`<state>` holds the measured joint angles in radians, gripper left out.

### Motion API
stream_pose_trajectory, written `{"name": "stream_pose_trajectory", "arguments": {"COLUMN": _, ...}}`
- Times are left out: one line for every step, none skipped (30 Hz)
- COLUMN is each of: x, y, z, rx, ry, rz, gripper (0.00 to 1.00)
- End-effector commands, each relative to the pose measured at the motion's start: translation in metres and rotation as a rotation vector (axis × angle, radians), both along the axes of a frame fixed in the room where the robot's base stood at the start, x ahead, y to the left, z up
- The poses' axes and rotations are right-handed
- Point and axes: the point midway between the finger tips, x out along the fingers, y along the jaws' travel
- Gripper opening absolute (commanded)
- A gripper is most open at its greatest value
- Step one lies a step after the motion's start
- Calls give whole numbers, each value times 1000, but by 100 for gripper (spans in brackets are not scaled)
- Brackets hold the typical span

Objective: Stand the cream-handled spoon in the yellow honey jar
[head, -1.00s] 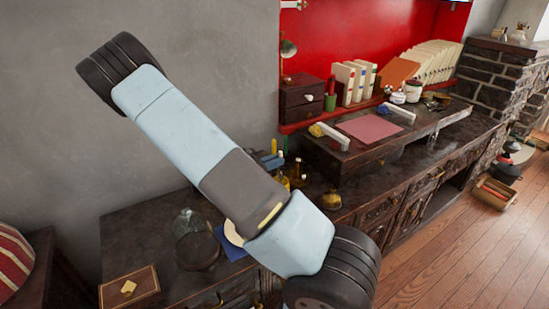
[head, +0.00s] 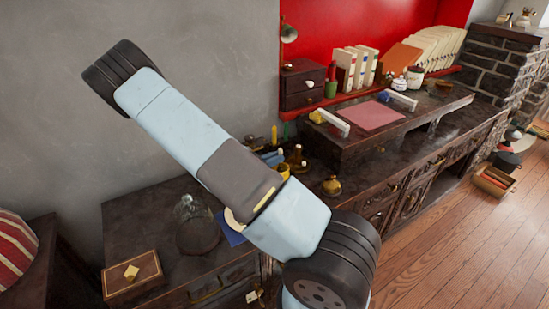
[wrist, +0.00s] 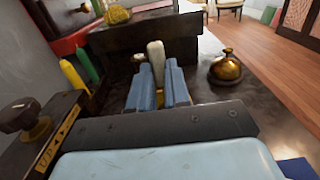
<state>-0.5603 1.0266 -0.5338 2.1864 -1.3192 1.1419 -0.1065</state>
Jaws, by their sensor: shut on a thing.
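My gripper (wrist: 157,92), with blue fingers, is shut on the cream-handled spoon in the wrist view. The pale handle (wrist: 155,55) stands up between the fingers; the spoon's lower end is hidden. In the head view my arm hides most of the gripper, and only a bit of blue finger shows beside amber vessels. One small amber-yellow vessel (head: 283,170) stands close by the fingers, partly hidden. I cannot tell for sure that it is the yellow honey jar.
A brass domed pot (head: 332,186) stands right of the gripper, also in the wrist view (wrist: 227,70). A yellow stick (wrist: 74,77) and a green one stand left. The raised desk (wrist: 190,35) rises behind. A glass dome (head: 197,225) and a wooden box (head: 131,275) lie leftward.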

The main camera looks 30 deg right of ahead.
Motion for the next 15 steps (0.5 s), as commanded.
{"name": "stream_pose_trajectory", "arguments": {"x": 0, "y": 0, "z": 0, "rx": 0, "ry": 0, "rz": 0, "gripper": 0}}
{"name": "stream_pose_trajectory", "arguments": {"x": 0, "y": 0, "z": 0, "rx": 0, "ry": 0, "rz": 0, "gripper": 0}}
{"name": "stream_pose_trajectory", "arguments": {"x": 0, "y": 0, "z": 0, "rx": 0, "ry": 0, "rz": 0, "gripper": 0}}
{"name": "stream_pose_trajectory", "arguments": {"x": 0, "y": 0, "z": 0, "rx": 0, "ry": 0, "rz": 0, "gripper": 0}}
{"name": "stream_pose_trajectory", "arguments": {"x": 0, "y": 0, "z": 0, "rx": 0, "ry": 0, "rz": 0, "gripper": 0}}
{"name": "stream_pose_trajectory", "arguments": {"x": 0, "y": 0, "z": 0, "rx": 0, "ry": 0, "rz": 0, "gripper": 0}}
{"name": "stream_pose_trajectory", "arguments": {"x": 0, "y": 0, "z": 0, "rx": 0, "ry": 0, "rz": 0, "gripper": 19}}
{"name": "stream_pose_trajectory", "arguments": {"x": 0, "y": 0, "z": 0, "rx": 0, "ry": 0, "rz": 0, "gripper": 22}}
{"name": "stream_pose_trajectory", "arguments": {"x": 0, "y": 0, "z": 0, "rx": 0, "ry": 0, "rz": 0, "gripper": 25}}
{"name": "stream_pose_trajectory", "arguments": {"x": 0, "y": 0, "z": 0, "rx": 0, "ry": 0, "rz": 0, "gripper": 28}}
{"name": "stream_pose_trajectory", "arguments": {"x": 0, "y": 0, "z": 0, "rx": 0, "ry": 0, "rz": 0, "gripper": 31}}
{"name": "stream_pose_trajectory", "arguments": {"x": 0, "y": 0, "z": 0, "rx": 0, "ry": 0, "rz": 0, "gripper": 35}}
{"name": "stream_pose_trajectory", "arguments": {"x": 0, "y": 0, "z": 0, "rx": 0, "ry": 0, "rz": 0, "gripper": 38}}
{"name": "stream_pose_trajectory", "arguments": {"x": 0, "y": 0, "z": 0, "rx": 0, "ry": 0, "rz": 0, "gripper": 41}}
{"name": "stream_pose_trajectory", "arguments": {"x": 0, "y": 0, "z": 0, "rx": 0, "ry": 0, "rz": 0, "gripper": 45}}
